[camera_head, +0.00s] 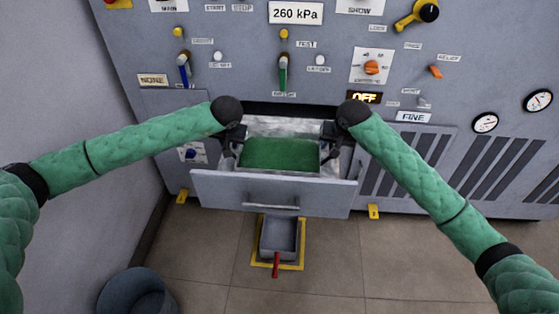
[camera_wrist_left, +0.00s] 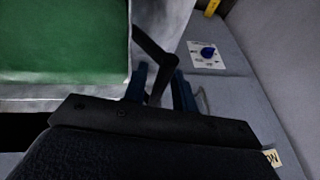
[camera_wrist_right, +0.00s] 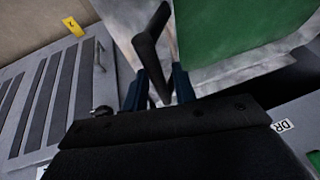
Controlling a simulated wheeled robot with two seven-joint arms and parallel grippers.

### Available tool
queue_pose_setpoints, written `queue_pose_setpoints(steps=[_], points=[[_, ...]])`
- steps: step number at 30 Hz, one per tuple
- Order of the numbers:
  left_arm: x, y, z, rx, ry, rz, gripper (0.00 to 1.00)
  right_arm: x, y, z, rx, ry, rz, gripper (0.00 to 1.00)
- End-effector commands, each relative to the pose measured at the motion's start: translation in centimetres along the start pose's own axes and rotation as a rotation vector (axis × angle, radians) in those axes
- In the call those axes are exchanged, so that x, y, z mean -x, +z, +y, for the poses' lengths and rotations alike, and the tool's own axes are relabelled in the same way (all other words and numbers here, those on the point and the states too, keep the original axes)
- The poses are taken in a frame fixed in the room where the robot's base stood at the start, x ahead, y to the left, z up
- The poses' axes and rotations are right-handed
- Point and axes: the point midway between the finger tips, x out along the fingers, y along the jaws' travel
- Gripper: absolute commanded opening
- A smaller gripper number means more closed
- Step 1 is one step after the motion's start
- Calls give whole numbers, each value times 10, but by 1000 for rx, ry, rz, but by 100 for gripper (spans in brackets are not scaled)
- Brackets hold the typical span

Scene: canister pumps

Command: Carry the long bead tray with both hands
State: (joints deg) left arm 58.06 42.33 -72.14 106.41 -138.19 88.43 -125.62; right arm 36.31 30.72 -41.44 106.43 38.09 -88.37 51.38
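The long bead tray (camera_head: 320,163) is a pale grey tray filled with green beads (camera_head: 280,154). It sits inside the pulled-out drawer (camera_head: 275,193). It has a dark handle at each end. My left gripper (camera_head: 231,146) is at the tray's left end. In the left wrist view its two fingers (camera_wrist_left: 160,88) stand apart on either side of the dark handle (camera_wrist_left: 152,48). My right gripper (camera_head: 334,147) is at the right end. In the right wrist view its fingers (camera_wrist_right: 159,88) also stand apart around the other handle (camera_wrist_right: 149,45). The tray's underside is hidden.
The drawer front with its bar handle (camera_head: 271,206) is in front of the tray. Below it a grey bin with a red handle (camera_head: 276,264) stands on a yellow-marked floor patch. A dark bucket (camera_head: 137,292) is at lower left. The control panel rises behind.

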Motion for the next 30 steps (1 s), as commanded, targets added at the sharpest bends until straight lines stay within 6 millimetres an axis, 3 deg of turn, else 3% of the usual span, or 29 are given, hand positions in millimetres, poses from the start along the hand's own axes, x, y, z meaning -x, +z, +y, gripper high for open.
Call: queue_pose_setpoints(steps=[9, 14, 30], points=[[1, -1, 0, 0, 0, 0, 34, 1, 0, 0, 0, 0, 0, 34], [12, -1, 0, 0, 1, 1, 34, 1, 0, 0, 0, 0, 0, 34], [104, -1, 0, -1, 1, 1, 34, 1, 0, 0, 0, 0, 0, 34]])
